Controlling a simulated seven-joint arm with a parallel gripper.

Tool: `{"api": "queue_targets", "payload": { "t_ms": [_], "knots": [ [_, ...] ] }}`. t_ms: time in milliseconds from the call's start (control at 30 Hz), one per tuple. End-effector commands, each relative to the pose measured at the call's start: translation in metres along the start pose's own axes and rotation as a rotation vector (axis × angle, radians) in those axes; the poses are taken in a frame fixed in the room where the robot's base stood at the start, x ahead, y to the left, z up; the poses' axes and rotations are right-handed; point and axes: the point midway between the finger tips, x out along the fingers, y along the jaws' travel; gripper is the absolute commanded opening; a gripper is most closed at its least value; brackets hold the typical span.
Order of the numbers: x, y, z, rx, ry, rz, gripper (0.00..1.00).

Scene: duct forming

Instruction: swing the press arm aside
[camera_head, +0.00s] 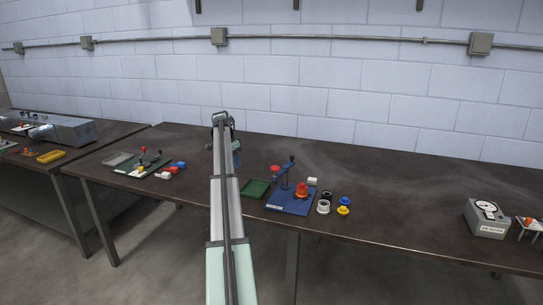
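The blue press fixture (290,207) stands on the dark table right of my arm. Its upright blue post (284,181) carries a press arm (281,171) with a red knob (275,168) at its left and a black knob (291,159) above. An orange-red part (302,190) sits on the right of the blue base; I cannot tell whether the press arm is over it. My arm reaches up the middle of the picture.
A green tray (255,188) lies left of the press. A white block (312,181), a white ring (323,207), a blue part (344,201) and a yellow part (343,210) lie to its right. A grey tester (487,218) stands far right, with bare tabletop (410,212) between.

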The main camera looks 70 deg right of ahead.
Motion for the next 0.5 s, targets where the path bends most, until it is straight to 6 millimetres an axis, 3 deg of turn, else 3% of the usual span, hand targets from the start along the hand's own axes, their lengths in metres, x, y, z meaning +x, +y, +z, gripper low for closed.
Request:
{"api": "queue_targets", "payload": {
  "t_ms": [100,300,500],
  "knots": [
    [-0.01,0.008,-0.045,0.04,0.032,0.01,0.01],
    [-0.029,0.02,-0.114,0.01,0.159,0.068,0.0],
    [-0.041,0.022,-0.144,-0.169,0.26,0.144,0.0]
  ]
}}
